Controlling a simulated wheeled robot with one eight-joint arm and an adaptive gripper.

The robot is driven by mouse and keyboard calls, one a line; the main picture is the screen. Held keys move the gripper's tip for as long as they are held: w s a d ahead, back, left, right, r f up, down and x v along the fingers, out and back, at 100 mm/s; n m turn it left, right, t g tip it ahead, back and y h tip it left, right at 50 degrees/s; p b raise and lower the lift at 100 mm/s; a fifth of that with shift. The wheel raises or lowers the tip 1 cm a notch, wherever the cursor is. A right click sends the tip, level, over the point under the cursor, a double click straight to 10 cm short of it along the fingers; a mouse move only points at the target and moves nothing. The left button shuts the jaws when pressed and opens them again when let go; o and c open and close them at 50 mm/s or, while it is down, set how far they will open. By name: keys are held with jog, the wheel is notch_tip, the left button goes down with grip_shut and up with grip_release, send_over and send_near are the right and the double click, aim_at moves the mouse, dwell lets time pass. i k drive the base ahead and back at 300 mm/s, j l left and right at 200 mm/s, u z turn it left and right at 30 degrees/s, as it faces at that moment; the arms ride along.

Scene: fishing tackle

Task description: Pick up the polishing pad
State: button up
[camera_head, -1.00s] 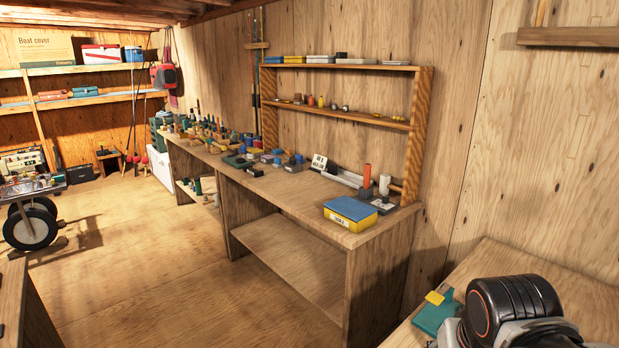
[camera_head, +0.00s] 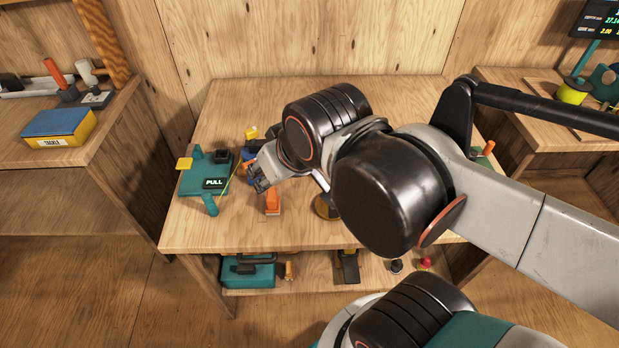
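I cannot pick out the polishing pad for certain. My gripper (camera_head: 258,180) is over the middle bench, pointing left and down, beside a small orange object (camera_head: 272,201). Its fingers are small and partly hidden, so whether they are open or shut is unclear. A small yellow block (camera_head: 251,132) and a blue item lie just behind the gripper. My arm covers the right part of the bench top and whatever lies beneath it.
A teal device marked PULL (camera_head: 205,175) stands on the middle bench (camera_head: 215,232), left of the gripper. A blue-and-yellow box (camera_head: 60,127) is on the left bench. A teal case (camera_head: 248,273) sits on the low shelf. The bench's back is clear.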

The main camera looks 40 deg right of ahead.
aim_at(273, 204)
jog(key=l+z, duration=0.1)
jog(key=j+z, duration=0.7)
jog(key=j, duration=0.2)
jog(key=k+j+z, duration=0.1)
jog(key=j+z, duration=0.2)
jog(key=j, duration=0.15)
